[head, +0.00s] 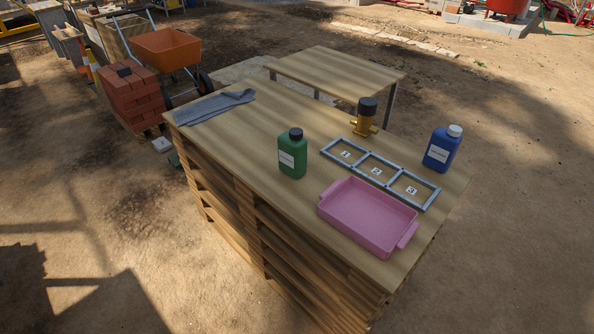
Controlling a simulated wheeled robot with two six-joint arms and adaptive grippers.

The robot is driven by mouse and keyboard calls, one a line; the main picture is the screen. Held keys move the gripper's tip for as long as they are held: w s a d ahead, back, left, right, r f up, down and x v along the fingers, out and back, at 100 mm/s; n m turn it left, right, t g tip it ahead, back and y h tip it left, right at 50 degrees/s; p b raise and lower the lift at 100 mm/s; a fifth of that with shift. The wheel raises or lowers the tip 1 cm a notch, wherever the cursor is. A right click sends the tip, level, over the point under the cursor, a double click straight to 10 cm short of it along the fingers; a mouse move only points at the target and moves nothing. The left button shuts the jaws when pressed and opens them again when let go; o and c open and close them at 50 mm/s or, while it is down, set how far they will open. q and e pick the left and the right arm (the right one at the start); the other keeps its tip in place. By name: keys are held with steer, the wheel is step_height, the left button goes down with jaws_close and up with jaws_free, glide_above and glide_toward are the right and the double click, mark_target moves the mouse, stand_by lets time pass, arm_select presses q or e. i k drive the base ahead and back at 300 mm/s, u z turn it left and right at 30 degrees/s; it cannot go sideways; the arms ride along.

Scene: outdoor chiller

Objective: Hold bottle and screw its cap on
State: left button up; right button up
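A green bottle (292,158) with a pale label stands upright near the middle of the wooden table. A black cap (296,133) sits on its top; I cannot tell how tightly. A blue bottle (441,151) with a pale label stands upright at the right, with a white cap (455,130) on its top. A brass fitting (364,122) with a black top (368,106) stands near the table's back edge. Neither of my grippers shows in the head view.
A pink tray (412,236) lies at the front right of the table (235,134). A grey frame (381,162) with numbered compartments lies behind it. A grey cloth (215,106) lies at the left end. A second table (338,70), bricks (133,100) and an orange wheelbarrow (166,48) stand beyond.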

mark_target(292, 155)
steer(key=u, duration=0.05)
steer(key=k, duration=0.15)
steer(key=u, duration=0.9)
steer(key=i, duration=0.75)
steer(key=z, duration=1.2)
